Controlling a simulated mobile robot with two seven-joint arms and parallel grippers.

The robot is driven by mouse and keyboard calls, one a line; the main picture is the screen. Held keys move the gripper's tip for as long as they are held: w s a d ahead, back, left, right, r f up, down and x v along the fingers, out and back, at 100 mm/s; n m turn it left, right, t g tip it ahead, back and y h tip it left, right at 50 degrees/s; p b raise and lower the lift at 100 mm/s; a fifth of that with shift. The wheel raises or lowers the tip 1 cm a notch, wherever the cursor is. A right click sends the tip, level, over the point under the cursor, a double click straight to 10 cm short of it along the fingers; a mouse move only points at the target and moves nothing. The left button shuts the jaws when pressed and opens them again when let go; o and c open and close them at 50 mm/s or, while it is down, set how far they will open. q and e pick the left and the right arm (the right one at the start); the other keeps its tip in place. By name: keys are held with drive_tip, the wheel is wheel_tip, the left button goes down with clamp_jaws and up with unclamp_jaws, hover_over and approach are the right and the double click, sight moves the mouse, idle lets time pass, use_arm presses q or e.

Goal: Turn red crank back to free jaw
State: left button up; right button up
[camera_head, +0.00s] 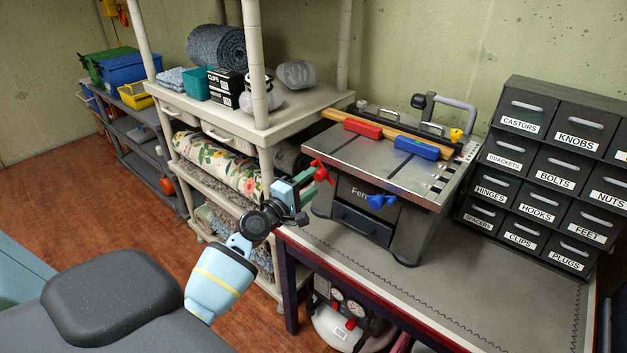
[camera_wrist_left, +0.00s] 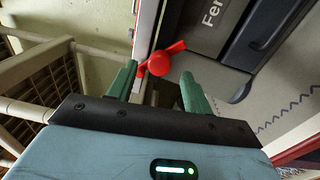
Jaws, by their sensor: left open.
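The red crank (camera_head: 321,171) sticks out from the left front of the grey bench machine (camera_head: 350,165). In the left wrist view the red crank (camera_wrist_left: 160,62) shows its round hub and arm between and just beyond my green fingertips. My left gripper (camera_head: 307,184) is open at the crank, one finger on each side; I cannot tell whether either touches it. A blue crank (camera_head: 382,201) sits on the machine's front. On top, a red block (camera_head: 362,127) and a blue block (camera_head: 416,148) lie along a wooden strip (camera_head: 390,132). My right gripper is not in view.
The machine stands on a grey-matted workbench (camera_head: 480,285). A labelled drawer cabinet (camera_head: 545,165) stands to its right. A cream shelf unit (camera_head: 290,108) with rolled fabric (camera_head: 215,165) is close on the left. A compressor (camera_head: 340,318) sits below the bench.

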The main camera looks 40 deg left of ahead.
use_arm(q)
drive_tip(key=shift+s+a+f, duration=0.1)
drive_tip(key=shift+s+a, duration=0.05)
drive_tip(key=shift+s, duration=2.35)
